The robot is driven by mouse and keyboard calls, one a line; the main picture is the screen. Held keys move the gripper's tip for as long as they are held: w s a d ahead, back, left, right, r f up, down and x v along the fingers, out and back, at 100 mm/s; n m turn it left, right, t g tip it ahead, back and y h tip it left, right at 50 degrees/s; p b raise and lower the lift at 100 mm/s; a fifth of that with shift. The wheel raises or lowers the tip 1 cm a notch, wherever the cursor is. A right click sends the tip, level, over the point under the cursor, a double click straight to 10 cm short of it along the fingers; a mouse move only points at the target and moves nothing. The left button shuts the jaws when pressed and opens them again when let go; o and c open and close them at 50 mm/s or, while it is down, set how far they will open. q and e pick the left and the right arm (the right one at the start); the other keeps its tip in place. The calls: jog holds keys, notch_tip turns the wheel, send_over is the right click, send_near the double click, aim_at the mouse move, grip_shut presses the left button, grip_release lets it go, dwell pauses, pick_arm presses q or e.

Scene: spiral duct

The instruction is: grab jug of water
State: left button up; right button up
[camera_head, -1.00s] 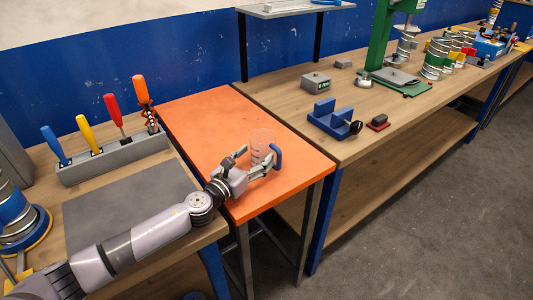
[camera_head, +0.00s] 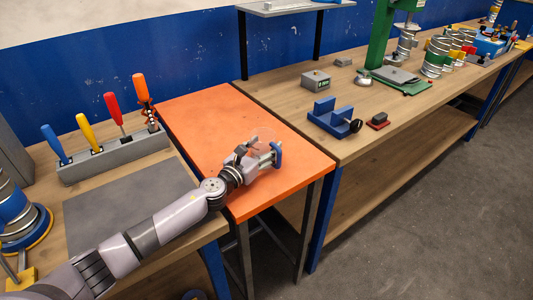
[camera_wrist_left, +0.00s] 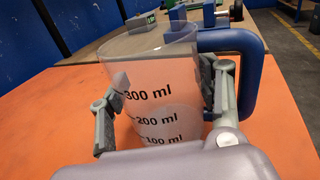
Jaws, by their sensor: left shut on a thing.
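The jug is a clear measuring jug (camera_head: 264,135) with dark level marks and a blue handle (camera_head: 277,153). It is at the front right part of the orange table. My left gripper (camera_head: 257,155) is shut on the jug's sides. In the left wrist view, the jug (camera_wrist_left: 155,75) stands between the two fingers of my left gripper (camera_wrist_left: 165,105). The right-hand finger passes between the clear wall and the blue handle (camera_wrist_left: 250,75). The jug's lower part is hidden by my gripper, and I cannot tell whether its base touches the table. My right gripper is not in view.
The orange table (camera_head: 200,120) is otherwise clear. A grey rack (camera_head: 112,160) with several coloured-handled tools stands at left beside a grey mat (camera_head: 130,205).

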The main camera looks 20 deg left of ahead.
pick_arm(q)
jog(key=shift+c, duration=1.3)
